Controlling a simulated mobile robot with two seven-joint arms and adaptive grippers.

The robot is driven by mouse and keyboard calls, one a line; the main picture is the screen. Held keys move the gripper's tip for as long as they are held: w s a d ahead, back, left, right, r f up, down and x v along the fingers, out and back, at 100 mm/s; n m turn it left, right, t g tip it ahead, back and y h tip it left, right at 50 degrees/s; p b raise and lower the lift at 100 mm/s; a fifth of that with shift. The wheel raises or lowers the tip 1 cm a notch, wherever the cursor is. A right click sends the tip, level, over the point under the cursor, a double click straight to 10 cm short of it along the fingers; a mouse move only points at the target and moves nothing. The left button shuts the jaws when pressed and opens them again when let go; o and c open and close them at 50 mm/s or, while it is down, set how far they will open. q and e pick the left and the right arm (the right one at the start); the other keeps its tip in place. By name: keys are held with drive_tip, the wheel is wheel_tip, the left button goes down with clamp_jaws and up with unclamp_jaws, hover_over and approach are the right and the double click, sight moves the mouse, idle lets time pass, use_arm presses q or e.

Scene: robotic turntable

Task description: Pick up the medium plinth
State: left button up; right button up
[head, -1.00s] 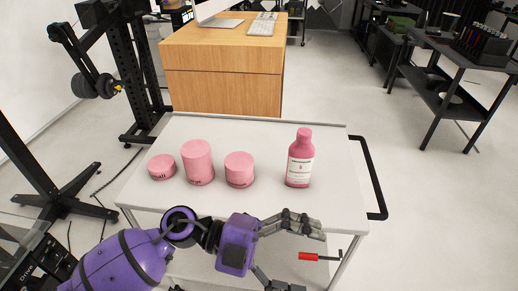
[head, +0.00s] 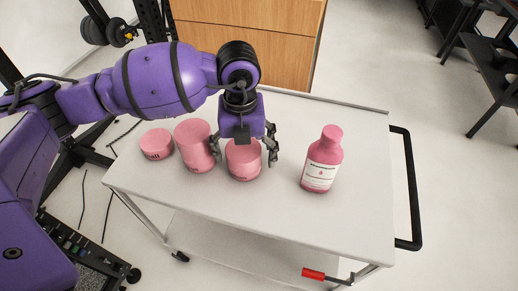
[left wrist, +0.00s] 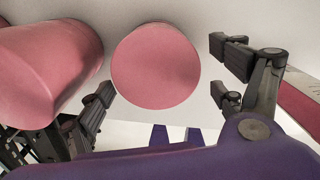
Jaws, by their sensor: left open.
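Three pink cylindrical plinths stand in a row on the white cart. The short one (head: 157,145) is at the left, the tall one (head: 193,148) is beside it, and the medium plinth (head: 243,161) is to their right. My left gripper (head: 244,155) points down over the medium plinth, open, with a finger on each side of it. In the left wrist view the round top of the medium plinth (left wrist: 156,66) lies between the open fingers, and the tall plinth (left wrist: 48,72) is close outside the left finger. My right gripper is not in view.
A pink bottle (head: 322,160) with a white label stands on the cart (head: 258,216) to the right of the medium plinth. The cart's front is clear. A black handle (head: 408,190) is at its right, and a wooden cabinet (head: 275,45) stands behind.

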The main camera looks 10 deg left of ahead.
use_arm(q)
drive_tip(key=f, duration=0.3)
drive_tip(key=shift+w+a+f, duration=0.1)
drive_tip(key=shift+a+f, duration=0.1)
drive_tip(key=shift+f, duration=0.45)
drive_tip(key=c, duration=1.2)
drive_tip(key=shift+c, duration=0.4)
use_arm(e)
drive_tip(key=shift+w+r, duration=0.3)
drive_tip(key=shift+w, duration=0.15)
use_arm(q)
drive_tip(key=shift+r, duration=0.15)
